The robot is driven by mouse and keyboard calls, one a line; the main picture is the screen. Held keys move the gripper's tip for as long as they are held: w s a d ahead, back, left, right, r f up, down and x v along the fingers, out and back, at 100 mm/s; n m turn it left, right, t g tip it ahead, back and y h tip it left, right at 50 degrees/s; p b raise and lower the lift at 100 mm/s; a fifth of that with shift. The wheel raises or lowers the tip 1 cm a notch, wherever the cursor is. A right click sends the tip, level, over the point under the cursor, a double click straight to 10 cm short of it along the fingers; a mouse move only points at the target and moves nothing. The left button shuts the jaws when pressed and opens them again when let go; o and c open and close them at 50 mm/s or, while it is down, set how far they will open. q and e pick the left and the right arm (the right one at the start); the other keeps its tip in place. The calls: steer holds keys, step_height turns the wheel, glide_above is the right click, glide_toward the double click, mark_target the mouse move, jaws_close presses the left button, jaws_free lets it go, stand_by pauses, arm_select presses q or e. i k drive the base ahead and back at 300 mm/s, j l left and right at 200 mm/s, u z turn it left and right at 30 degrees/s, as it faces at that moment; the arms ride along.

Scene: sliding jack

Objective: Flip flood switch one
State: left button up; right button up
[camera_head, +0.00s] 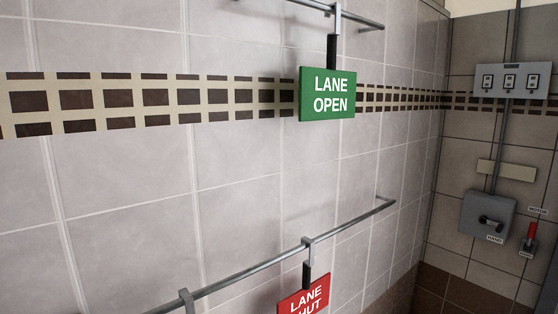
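A pale switch panel (540,86) is on the far right wall near the top right corner. It carries three small switches in a row: a left switch (488,81), a middle switch (509,81) and a right switch (532,81). The label above the switches is too small to read surely, and I cannot tell each switch's position. Neither of my grippers is in view.
A green "LANE OPEN" sign (327,94) hangs from an upper rail. A red lane sign (304,296), cut off below, hangs by a lower rail (245,272). A grey box (478,211) with a black handle and a red lever (532,231) are below the panel.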

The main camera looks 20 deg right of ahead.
mark_target(487, 83)
steer(key=z, duration=1.8)
